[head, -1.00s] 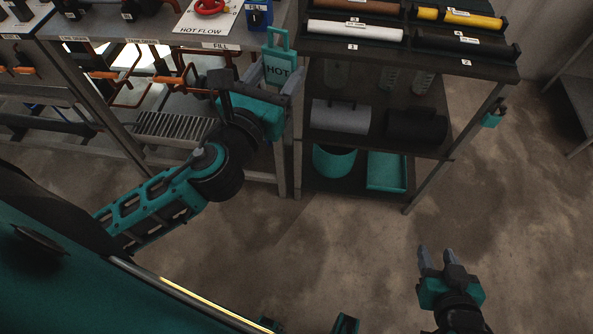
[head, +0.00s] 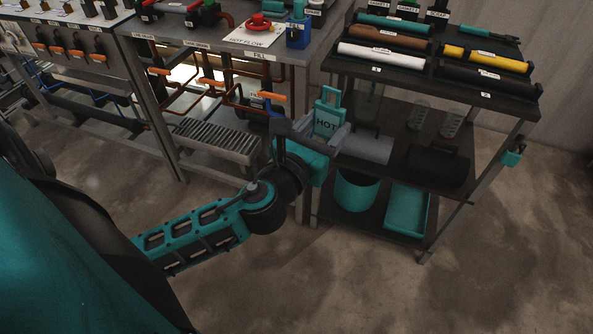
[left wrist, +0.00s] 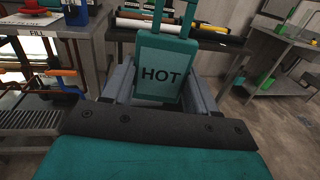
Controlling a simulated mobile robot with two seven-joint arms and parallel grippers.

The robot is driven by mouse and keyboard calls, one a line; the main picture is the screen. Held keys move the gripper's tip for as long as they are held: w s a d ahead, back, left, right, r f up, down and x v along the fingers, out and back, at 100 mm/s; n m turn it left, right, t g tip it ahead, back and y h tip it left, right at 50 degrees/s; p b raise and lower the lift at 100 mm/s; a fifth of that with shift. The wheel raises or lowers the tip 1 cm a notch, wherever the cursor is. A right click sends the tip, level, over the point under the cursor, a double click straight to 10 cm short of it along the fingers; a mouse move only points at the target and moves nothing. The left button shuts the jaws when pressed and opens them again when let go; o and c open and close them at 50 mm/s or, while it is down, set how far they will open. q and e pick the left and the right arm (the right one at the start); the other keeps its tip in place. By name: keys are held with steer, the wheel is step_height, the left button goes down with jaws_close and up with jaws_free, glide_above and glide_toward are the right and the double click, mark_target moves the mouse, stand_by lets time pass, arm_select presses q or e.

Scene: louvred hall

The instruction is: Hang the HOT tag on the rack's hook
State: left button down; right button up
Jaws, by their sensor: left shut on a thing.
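The HOT tag (head: 326,124) is a teal plate with a loop handle on top and dark lettering. My left gripper (head: 314,139) is shut on its lower part and holds it upright, in front of the rack's left side. In the left wrist view, the HOT tag (left wrist: 162,72) stands between the grey fingers, its face to the camera. The rack (head: 487,102) is a dark shelf unit at the right. A small teal fitting (head: 512,158) sits on its right front post; I cannot tell if it is the hook. My right gripper is out of view.
The rack's top holds several coloured rolls; lower shelves hold dark and grey cylinders, a teal bucket (head: 356,190) and a teal tray (head: 407,208). A bench (head: 262,62) with pipes, a red valve wheel and a blue container stands to the left. The floor in front is clear.

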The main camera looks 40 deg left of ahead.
arm_select(q)
steer(key=w+a+f+n+y+b, duration=0.1)
steer(key=w+a+f+b, duration=0.2)
steer(key=a+f+b, duration=0.35)
steer(key=w+a+f+n+y+b, duration=0.15)
steer(key=a+f+b, duration=0.25)
steer(key=f+b, duration=0.55)
steer(key=w+a+f+p, duration=0.1)
steer(key=w+a+f, duration=0.1)
steer(key=w, duration=0.7)
steer(key=shift+f+g+y, duration=0.3)
steer(key=shift+f+y, duration=0.05)
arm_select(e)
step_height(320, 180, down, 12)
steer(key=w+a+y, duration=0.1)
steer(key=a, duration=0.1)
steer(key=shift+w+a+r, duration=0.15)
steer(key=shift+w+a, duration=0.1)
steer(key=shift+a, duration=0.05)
arm_select(q)
steer(key=shift+w+m, duration=0.1)
steer(key=shift+m, duration=0.15)
steer(key=shift+p, duration=0.4)
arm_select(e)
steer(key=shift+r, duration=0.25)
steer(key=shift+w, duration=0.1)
